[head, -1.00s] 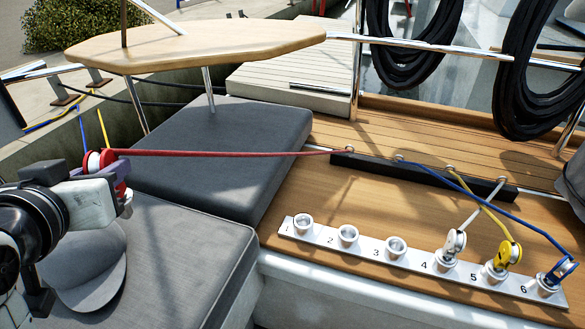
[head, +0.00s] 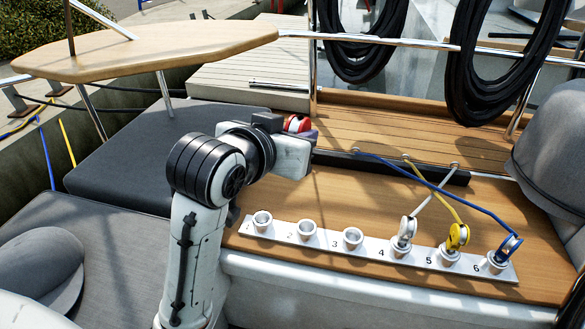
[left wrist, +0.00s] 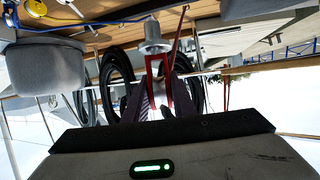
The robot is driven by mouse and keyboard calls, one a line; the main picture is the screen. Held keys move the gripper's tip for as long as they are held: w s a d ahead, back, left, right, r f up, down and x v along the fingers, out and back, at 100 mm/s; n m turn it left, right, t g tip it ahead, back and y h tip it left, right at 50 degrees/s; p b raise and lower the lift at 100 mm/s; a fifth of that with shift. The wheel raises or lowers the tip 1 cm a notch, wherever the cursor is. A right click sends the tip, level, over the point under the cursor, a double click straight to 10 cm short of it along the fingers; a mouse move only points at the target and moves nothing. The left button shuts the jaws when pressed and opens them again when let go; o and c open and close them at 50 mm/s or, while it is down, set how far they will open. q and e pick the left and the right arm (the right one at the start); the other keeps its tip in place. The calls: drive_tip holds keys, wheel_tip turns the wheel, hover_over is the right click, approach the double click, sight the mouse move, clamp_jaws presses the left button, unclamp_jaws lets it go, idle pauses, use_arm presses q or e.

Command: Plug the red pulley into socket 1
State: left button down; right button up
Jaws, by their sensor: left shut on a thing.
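My left gripper (head: 300,138) is shut on the red pulley (head: 298,123) and holds it above the wooden deck, beyond the socket strip. Most of the pulley is hidden behind the gripper in the head view. In the left wrist view, the pulley's red frame (left wrist: 168,86) is between the fingers, with a grey round plug (left wrist: 153,40) at its end. Socket 1 (head: 262,220) is an empty metal cup at the left end of the white strip (head: 375,244). The pulley is apart from it. My right gripper is not in view.
Sockets 2 (head: 307,229) and 3 (head: 352,238) are empty. White (head: 405,232), yellow (head: 457,238) and blue (head: 508,246) pulleys stand in sockets 4 to 6, their ropes running to a black rail (head: 430,172). A grey cushion (head: 130,165) lies left of my arm.

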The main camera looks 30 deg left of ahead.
use_arm(q)
drive_tip(key=w+a+f+n+y+p, duration=0.1)
drive_tip(key=w+a+f+p, duration=0.2)
drive_tip(key=w+a+f, duration=0.15)
use_arm(e)
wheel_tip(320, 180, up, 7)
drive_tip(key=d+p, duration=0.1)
drive_tip(key=p, duration=0.4)
use_arm(q)
drive_tip(key=w+a+f+b, duration=0.1)
drive_tip(key=a+f+b, duration=0.2)
drive_tip(key=f, duration=0.6)
drive_tip(key=a+f+n+y+b, duration=0.1)
drive_tip(key=a+f+b, duration=0.2)
drive_tip(key=a+f, duration=0.3)
wheel_tip(320, 180, down, 4)
drive_tip(key=shift+w+f+y, duration=0.1)
drive_tip(key=shift+w+y, duration=0.2)
drive_tip(key=shift+w, duration=0.05)
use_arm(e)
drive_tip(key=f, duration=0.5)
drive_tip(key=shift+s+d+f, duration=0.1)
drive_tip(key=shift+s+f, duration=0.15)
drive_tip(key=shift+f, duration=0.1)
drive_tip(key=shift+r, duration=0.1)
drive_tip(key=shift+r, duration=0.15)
